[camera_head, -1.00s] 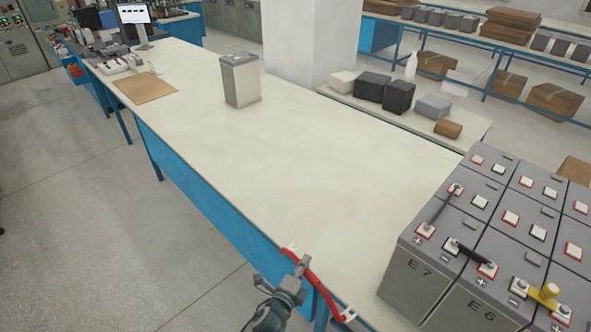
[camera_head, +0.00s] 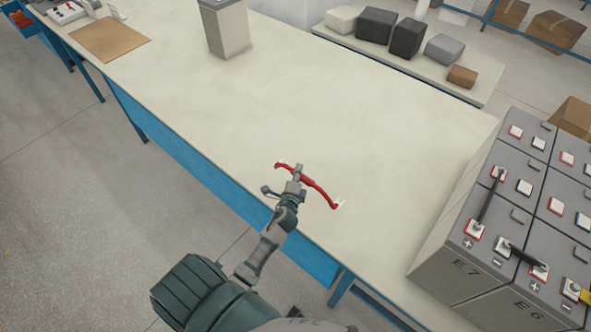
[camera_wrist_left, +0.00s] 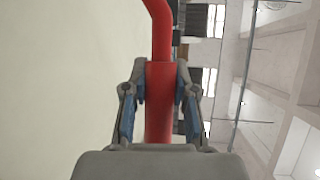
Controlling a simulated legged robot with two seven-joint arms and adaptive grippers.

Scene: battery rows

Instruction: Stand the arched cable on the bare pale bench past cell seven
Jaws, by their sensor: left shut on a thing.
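The arched cable (camera_head: 322,188) is red with pale metal lugs at its two ends. My left gripper (camera_head: 299,176) is shut on it near the middle, over the pale bench (camera_head: 260,120) close to its front edge. In the left wrist view the red cable (camera_wrist_left: 160,95) runs between the two fingers (camera_wrist_left: 157,100). I cannot tell whether the lugs touch the bench. Cell seven (camera_head: 448,277), a grey battery marked E7, stands right of the gripper, with bare bench between them. My right gripper is not in view.
Cell E6 (camera_head: 520,312) and further cells stand beside and behind E7, with dark links on top. A lone grey cell (camera_head: 228,38) stands at the back of the bench. A brown board (camera_head: 110,39) lies far left. The bench middle is clear.

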